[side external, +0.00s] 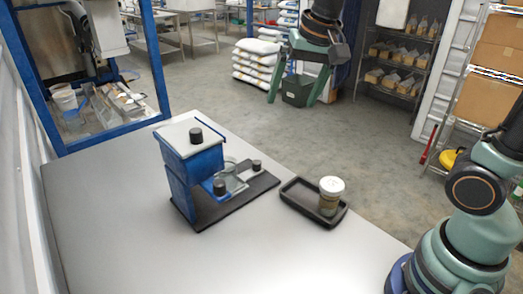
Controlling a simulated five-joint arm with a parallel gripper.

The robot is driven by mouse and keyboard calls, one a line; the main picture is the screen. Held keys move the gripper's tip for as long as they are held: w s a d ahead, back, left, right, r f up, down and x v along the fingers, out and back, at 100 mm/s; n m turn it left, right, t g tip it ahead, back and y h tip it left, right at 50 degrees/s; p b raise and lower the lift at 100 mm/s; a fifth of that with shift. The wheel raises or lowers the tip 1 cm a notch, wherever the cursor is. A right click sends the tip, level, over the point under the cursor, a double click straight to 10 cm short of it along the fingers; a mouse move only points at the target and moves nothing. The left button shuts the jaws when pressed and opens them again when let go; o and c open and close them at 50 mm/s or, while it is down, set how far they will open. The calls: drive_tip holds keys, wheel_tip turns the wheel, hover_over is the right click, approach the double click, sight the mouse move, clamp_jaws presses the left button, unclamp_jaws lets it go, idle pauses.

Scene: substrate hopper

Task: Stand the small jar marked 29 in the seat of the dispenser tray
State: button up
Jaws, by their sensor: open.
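The small jar (329,201), with a white lid and brownish contents, stands upright in a shallow black tray (296,202) right of the dispenser. The mark on its lid is too small to read. The blue dispenser (187,160), with a pale top and a black knob, stands on a dark base plate (246,198) on the table. A clear part shows low at its front; I cannot make out the seat clearly. My gripper (291,99) is open and empty, high above and beyond the table's far edge, well apart from the jar.
The grey table (120,230) has free room at its front and left. A blue frame (160,60) stands at the left beyond it.

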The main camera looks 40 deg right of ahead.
drive_tip(key=s+d+f+n+t, duration=0.2)
drive_tip(key=s+f+n, duration=0.2)
drive_tip(key=s, duration=0.5)
drive_tip(key=shift+d+n, duration=0.25)
drive_tip(key=shift+n, duration=0.95)
